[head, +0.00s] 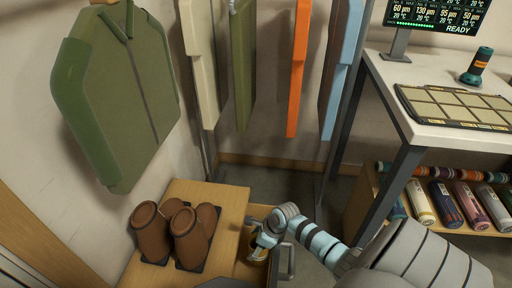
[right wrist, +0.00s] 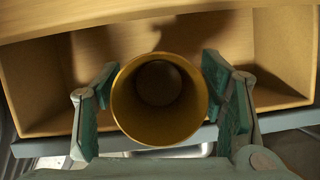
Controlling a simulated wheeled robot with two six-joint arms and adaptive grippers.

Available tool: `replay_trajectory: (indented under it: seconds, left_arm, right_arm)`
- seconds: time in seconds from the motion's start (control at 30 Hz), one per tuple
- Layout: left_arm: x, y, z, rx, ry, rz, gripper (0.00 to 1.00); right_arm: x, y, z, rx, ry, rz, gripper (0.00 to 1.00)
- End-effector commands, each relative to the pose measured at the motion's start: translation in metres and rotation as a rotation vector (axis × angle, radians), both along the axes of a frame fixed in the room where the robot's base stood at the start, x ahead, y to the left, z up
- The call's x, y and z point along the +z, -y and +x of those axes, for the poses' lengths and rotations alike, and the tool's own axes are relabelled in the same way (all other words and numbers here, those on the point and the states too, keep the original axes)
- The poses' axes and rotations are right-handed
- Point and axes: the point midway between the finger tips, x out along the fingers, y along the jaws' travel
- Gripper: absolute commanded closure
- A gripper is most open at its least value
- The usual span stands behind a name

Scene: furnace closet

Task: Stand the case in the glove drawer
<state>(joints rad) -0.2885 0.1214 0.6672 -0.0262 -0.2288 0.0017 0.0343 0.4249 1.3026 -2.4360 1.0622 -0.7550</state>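The case is a yellow-brown, open-topped round tube (right wrist: 160,100) between the fingers of my right gripper (right wrist: 160,85). I look down into its open mouth in the right wrist view. The pads press close on both sides of it. In the head view my right gripper (head: 264,243) is over the open glove drawer (head: 246,271), and only a bit of the case (head: 259,254) shows. In the right wrist view the drawer (right wrist: 285,75) lies beneath and beyond the case, whose near side overlaps the drawer's front edge. The case's bottom is hidden. My left gripper is out of view.
Several brown rounded pieces (head: 152,233) stand in dark holders on the wooden cabinet top (head: 222,196). A metal-legged bench (head: 407,118) is at right, over a shelf of coloured rolls (head: 445,204). A green jacket (head: 125,92) hangs at left.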

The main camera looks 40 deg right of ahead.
Motion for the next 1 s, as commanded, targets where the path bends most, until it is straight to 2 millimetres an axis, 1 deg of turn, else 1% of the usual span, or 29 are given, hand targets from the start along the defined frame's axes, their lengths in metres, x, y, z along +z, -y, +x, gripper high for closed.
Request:
replay_trajectory:
  seconds: [0.03, 0.07, 0.1, 0.37, 0.47, 0.57, 0.6, 0.7, 0.8, 0.9, 1.0]
  left_arm:
    - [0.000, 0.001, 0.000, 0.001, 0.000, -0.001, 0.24]
    - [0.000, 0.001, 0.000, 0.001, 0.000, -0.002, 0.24]
    - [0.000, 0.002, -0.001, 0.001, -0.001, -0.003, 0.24]
    - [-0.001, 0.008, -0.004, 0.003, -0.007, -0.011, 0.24]
    - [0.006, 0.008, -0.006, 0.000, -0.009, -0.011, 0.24]
    - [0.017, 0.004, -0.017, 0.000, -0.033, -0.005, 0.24]
    - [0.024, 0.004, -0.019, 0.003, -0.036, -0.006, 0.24]
    - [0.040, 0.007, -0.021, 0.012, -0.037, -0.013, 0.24]
    - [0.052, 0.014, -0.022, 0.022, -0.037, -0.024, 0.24]
    - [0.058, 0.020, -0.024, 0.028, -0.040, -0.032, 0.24]
    - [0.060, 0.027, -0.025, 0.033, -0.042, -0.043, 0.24]
  right_arm:
    - [0.001, 0.000, 0.000, 0.000, 0.000, 0.000, 0.24]
    - [0.001, 0.000, 0.000, 0.000, 0.000, 0.000, 0.19]
    - [0.001, 0.000, 0.000, 0.000, 0.000, 0.000, 0.18]
    - [0.001, 0.000, 0.000, 0.000, 0.000, 0.000, 0.18]
    - [0.009, 0.000, 0.000, 0.000, 0.000, 0.000, 0.18]
    - [0.028, 0.005, -0.006, 0.002, 0.000, -0.004, 0.18]
    - [0.039, 0.006, -0.009, 0.002, 0.000, -0.004, 0.18]
    - [0.068, 0.013, -0.019, 0.003, 0.000, -0.005, 0.18]
    - [0.093, 0.018, -0.028, 0.004, -0.001, -0.005, 0.18]
    - [0.110, 0.022, -0.035, 0.002, 0.000, -0.004, 0.18]
    - [0.119, 0.024, -0.038, 0.001, 0.000, -0.002, 0.18]
